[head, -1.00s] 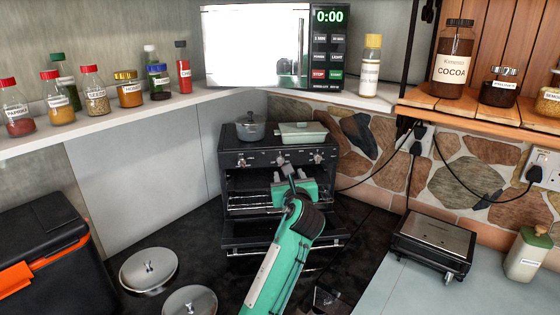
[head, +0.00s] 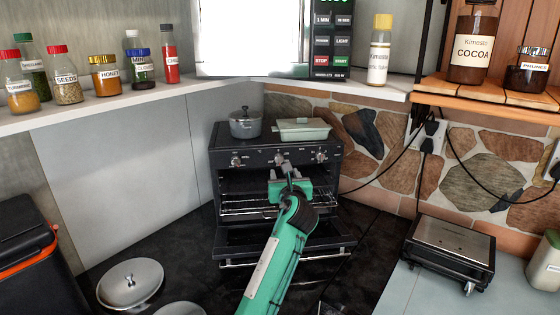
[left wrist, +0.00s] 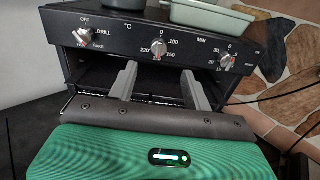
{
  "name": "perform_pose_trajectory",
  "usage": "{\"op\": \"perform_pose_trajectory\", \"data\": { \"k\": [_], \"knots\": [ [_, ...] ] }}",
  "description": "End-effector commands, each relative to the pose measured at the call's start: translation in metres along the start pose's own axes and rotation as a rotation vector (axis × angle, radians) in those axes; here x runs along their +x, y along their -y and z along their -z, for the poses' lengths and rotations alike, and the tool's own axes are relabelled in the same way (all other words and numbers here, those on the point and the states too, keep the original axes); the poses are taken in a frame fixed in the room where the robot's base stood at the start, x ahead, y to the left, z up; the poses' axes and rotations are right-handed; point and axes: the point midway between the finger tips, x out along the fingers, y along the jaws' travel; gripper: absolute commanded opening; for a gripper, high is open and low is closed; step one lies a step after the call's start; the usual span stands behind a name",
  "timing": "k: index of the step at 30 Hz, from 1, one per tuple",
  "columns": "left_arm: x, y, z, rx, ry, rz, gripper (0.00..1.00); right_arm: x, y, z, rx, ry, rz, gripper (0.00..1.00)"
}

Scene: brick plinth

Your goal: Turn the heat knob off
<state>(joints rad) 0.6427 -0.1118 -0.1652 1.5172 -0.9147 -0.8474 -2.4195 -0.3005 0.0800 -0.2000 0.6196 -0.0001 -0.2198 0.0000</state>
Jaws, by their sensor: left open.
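The black oven (head: 255,155) stands at the back with three knobs across its front panel. The middle knob (left wrist: 158,50), marked °C with numbers around it, is the temperature dial; it also shows in the head view (head: 280,159). The left knob (left wrist: 84,35) is marked OFF, GRILL and BAKE. The right knob (left wrist: 227,61) is marked MIN. My left gripper (left wrist: 158,78) is open and empty, its two fingers below and to either side of the middle knob, apparently not touching it. In the head view my left gripper (head: 283,168) is in front of the oven's middle. My right gripper is not in view.
The oven door (head: 285,240) hangs open below my arm, showing a rack (head: 245,205). A lidded pot (head: 246,123) and a pale green dish (head: 303,129) sit on top. A grill press (head: 440,250) stands at right; a metal lid (head: 130,283) lies at left.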

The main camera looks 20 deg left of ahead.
Motion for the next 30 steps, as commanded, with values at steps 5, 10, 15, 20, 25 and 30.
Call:
{"op": "perform_pose_trajectory", "data": {
  "k": [5,10,15,20,25,30],
  "knots": [
    [0.034,-0.001,-0.002,0.001,-0.002,-0.002,0.50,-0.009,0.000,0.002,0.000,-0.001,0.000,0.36],
    [0.061,-0.001,-0.002,0.000,-0.001,-0.002,0.50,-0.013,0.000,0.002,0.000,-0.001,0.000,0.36],
    [0.083,-0.001,0.000,0.000,-0.001,-0.001,0.50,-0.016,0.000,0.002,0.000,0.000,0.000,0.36],
    [0.095,-0.001,0.000,0.000,-0.001,-0.001,0.50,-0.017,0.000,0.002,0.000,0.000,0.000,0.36],
    [0.100,-0.001,0.001,0.000,-0.001,0.000,0.50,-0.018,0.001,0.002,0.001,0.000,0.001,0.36],
    [0.100,-0.001,0.001,0.000,-0.001,0.000,0.50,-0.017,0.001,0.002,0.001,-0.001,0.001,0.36]
  ]
}}
